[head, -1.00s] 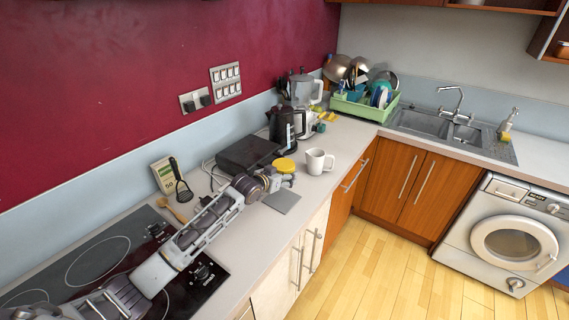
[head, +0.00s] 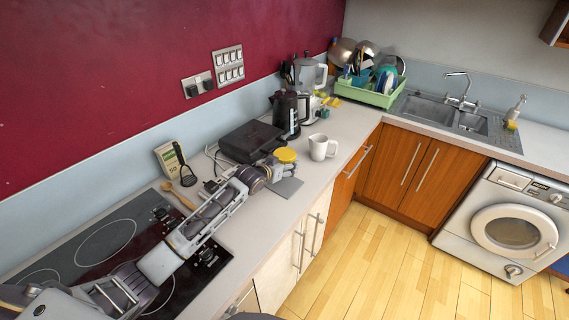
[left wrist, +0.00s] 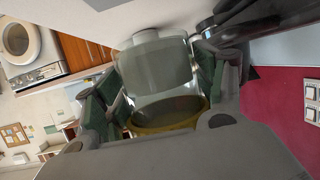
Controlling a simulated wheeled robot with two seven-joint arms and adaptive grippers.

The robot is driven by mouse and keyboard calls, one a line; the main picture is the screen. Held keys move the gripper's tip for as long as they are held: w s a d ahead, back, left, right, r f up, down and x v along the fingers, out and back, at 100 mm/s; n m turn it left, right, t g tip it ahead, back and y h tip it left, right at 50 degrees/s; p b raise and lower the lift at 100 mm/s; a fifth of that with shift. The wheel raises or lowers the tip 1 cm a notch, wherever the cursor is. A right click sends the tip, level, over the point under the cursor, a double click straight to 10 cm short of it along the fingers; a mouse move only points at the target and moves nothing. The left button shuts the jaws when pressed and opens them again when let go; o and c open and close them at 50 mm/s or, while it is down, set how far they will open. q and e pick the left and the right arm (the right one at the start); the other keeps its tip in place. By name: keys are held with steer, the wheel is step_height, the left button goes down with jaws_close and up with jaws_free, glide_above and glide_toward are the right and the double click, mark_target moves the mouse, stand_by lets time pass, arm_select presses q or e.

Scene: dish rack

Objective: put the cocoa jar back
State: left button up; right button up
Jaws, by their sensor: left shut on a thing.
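The cocoa jar shows in the head view as a round yellow lid (head: 287,155) above my left gripper (head: 281,169), which hides most of its body. In the left wrist view the jar (left wrist: 158,68) is see-through, with a yellow rim, and stands between the two dark green finger pads of my left gripper (left wrist: 155,88). The gripper is shut on it. Whether the jar touches the counter is hidden. My right gripper is not in view.
A white mug (head: 322,147) stands right of the jar. A flat grey square (head: 286,188) lies in front. A black box (head: 250,141) and black kettle (head: 289,113) stand behind. A green dish rack (head: 374,96) is farther back. Counter right of the mug is clear.

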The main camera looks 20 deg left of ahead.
arm_select(q)
steer(key=b, duration=0.2)
glide_above(284, 184)
steer(key=shift+w+d+f, duration=0.1)
steer(key=shift+f, duration=2.3)
steer(key=shift+f, duration=0.35)
steer(key=shift+f+b, duration=0.3)
steer(key=shift+b, duration=0.05)
steer(key=shift+f, duration=0.4)
steer(key=o, duration=1.2)
steer(key=shift+o, duration=0.5)
steer(key=shift+f, duration=0.1)
